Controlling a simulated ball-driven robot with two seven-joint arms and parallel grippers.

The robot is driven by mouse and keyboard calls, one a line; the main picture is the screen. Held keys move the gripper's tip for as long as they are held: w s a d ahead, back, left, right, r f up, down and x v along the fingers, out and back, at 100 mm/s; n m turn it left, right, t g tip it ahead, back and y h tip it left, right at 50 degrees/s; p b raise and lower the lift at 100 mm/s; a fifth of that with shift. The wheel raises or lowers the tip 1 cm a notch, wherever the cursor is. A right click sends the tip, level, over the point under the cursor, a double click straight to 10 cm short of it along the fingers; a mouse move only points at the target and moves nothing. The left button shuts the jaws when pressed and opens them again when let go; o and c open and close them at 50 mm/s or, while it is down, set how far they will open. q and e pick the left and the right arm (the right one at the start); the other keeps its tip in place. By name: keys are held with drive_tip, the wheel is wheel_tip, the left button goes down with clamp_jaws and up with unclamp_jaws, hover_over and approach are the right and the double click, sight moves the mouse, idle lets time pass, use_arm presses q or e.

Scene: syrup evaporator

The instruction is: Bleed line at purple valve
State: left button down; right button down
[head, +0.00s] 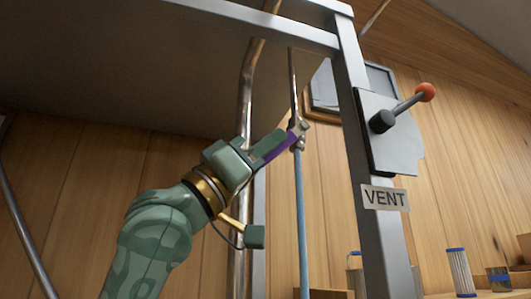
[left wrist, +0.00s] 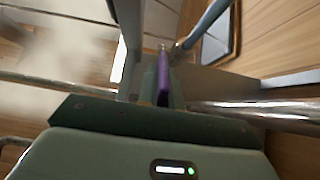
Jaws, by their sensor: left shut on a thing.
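The purple valve handle (head: 279,149) sits on a small metal valve body (head: 301,130) in the middle of the head view. A thin pipe enters the valve from above, and a light blue tube (head: 301,220) hangs below it. My left gripper (head: 272,147) is shut on the purple handle, which slants down and left from the valve body. In the left wrist view the purple handle (left wrist: 163,82) stands between the fingers. Part of the handle is hidden by the fingers. My right gripper is not in view.
A grey steel post (head: 362,150) stands right of the valve, with a VENT label (head: 385,198) and a red-knobbed lever (head: 408,103) on a plate. A shiny pipe (head: 246,95) runs behind my gripper. A striped cylinder (head: 460,271) stands at lower right.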

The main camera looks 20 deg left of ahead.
use_arm(q)
drive_tip(key=shift+d+f+h, duration=0.1)
drive_tip(key=shift+f+h, duration=0.05)
drive_tip(key=shift+h, duration=0.15)
drive_tip(key=c, duration=1.6)
unclamp_jaws()
drive_tip(key=shift+w, duration=0.1)
drive_tip(key=shift+o, duration=0.2)
drive_tip(key=shift+f, duration=0.1)
drive_tip(key=shift+a+f+b, duration=0.2)
drive_tip(key=shift+f+b, duration=0.1)
drive_tip(key=shift+b, duration=0.15)
drive_tip(key=b+v, duration=0.5)
drive_tip(key=v, duration=1)
drive_tip(key=shift+s, duration=0.25)
drive_tip(key=shift+a+f, duration=0.1)
